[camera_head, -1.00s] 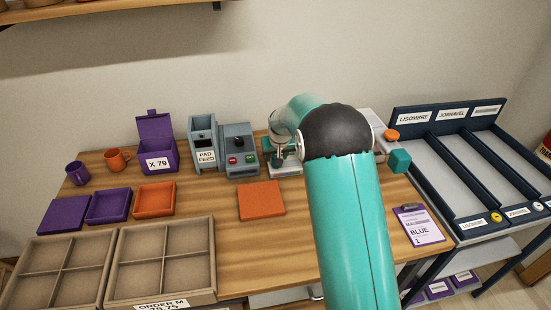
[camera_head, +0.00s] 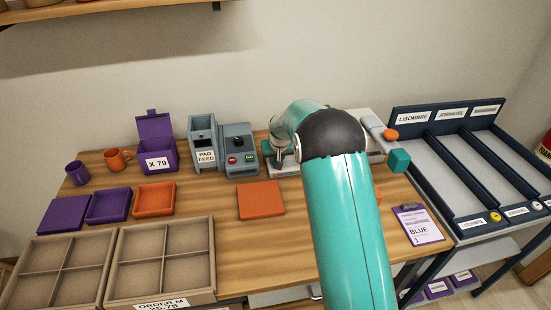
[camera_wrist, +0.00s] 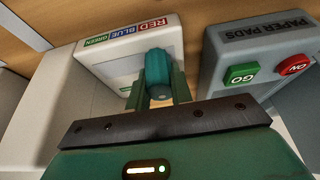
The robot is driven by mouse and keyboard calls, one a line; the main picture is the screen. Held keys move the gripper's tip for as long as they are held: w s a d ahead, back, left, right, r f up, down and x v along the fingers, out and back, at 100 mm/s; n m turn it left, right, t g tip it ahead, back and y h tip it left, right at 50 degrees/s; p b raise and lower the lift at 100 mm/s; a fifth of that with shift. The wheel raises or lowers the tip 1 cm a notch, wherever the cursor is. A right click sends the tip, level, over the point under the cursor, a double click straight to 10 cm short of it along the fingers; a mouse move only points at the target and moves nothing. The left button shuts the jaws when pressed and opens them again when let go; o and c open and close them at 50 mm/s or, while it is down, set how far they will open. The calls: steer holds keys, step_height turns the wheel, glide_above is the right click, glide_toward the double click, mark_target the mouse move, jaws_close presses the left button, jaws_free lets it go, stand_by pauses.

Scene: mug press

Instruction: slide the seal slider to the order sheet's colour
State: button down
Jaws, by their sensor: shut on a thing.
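The order sheet (camera_head: 418,225) is a purple clipboard at the right of the table in the head view and reads BLUE, with a 1 below. In the wrist view, the seal slider's teal knob (camera_wrist: 157,72) stands on a pale housing (camera_wrist: 120,62). A strip labelled RED, BLUE and GREEN (camera_wrist: 124,31) runs behind it. The knob is nearest the RED end of the strip. My gripper (camera_wrist: 158,88) is shut on the knob, one green finger on each side. In the head view my arm hides most of the gripper and slider.
The grey paper pads unit (camera_wrist: 262,70), with a green GO and a red button, stands close beside the slider housing. In the head view, an orange square (camera_head: 261,200) lies in front. A teal block (camera_head: 399,161) on the press sits right of my arm.

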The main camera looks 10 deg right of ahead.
mark_target(284, 161)
steer(key=d, duration=0.3)
steer(key=shift+a, duration=0.1)
steer(key=c, duration=1.2)
jaws_free()
steer(key=shift+c, duration=0.2)
steer(key=shift+r, duration=0.15)
steer(key=v, duration=1.3)
steer(key=shift+s+r, duration=0.2)
